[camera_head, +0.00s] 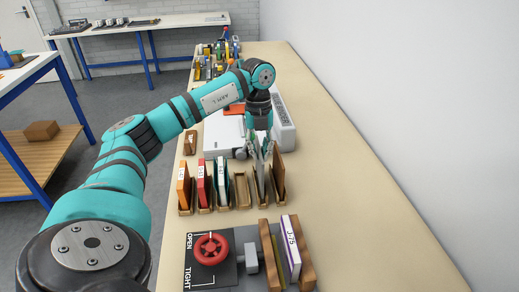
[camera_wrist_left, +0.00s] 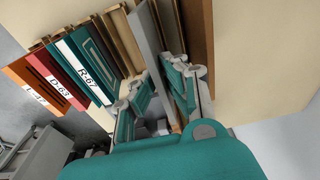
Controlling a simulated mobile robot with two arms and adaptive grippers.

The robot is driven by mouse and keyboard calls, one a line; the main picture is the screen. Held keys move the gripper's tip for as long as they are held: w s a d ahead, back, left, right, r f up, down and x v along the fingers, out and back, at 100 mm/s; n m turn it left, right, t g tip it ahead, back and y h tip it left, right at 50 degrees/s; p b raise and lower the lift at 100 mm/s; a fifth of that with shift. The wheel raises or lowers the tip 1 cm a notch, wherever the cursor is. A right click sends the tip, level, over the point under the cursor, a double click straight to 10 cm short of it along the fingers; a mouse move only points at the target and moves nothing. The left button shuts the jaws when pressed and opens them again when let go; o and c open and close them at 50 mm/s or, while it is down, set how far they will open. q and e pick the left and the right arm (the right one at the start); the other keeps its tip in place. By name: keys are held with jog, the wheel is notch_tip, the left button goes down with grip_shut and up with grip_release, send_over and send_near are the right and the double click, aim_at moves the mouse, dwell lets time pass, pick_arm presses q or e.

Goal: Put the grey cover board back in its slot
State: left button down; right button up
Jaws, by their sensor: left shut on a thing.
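The grey cover board (camera_head: 260,178) stands upright in line with a slot of the wooden rack (camera_head: 242,192), between an empty slot on its left and a brown board (camera_head: 279,178) on its right. I cannot tell if its lower edge rests fully in the slot. My left gripper (camera_head: 261,150) reaches down from above and is shut on the upper part of the grey board. In the left wrist view the grey board (camera_wrist_left: 148,38) runs between the two fingers (camera_wrist_left: 160,88). My right gripper is not in view.
Orange, red and teal-and-white books (camera_head: 222,178) fill the rack's left slots. In front stands a press with a red wheel (camera_head: 211,248) and a white book (camera_head: 291,248) between wooden boards. A white machine (camera_head: 283,122) is behind. The bench's right side is clear.

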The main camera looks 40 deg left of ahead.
aim_at(259, 167)
pick_arm(q)
jog(key=shift+f, duration=0.55)
jog(key=shift+a+f, duration=0.1)
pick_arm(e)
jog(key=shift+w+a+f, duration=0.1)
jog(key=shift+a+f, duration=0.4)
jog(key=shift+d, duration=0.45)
pick_arm(q)
jog(key=shift+p, duration=0.35)
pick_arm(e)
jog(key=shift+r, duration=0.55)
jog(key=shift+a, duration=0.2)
pick_arm(q)
jog(key=shift+f+b, duration=0.35)
jog(key=shift+f, duration=0.3)
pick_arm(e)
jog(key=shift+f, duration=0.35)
pick_arm(q)
jog(key=c, duration=1.7)
grip_release()
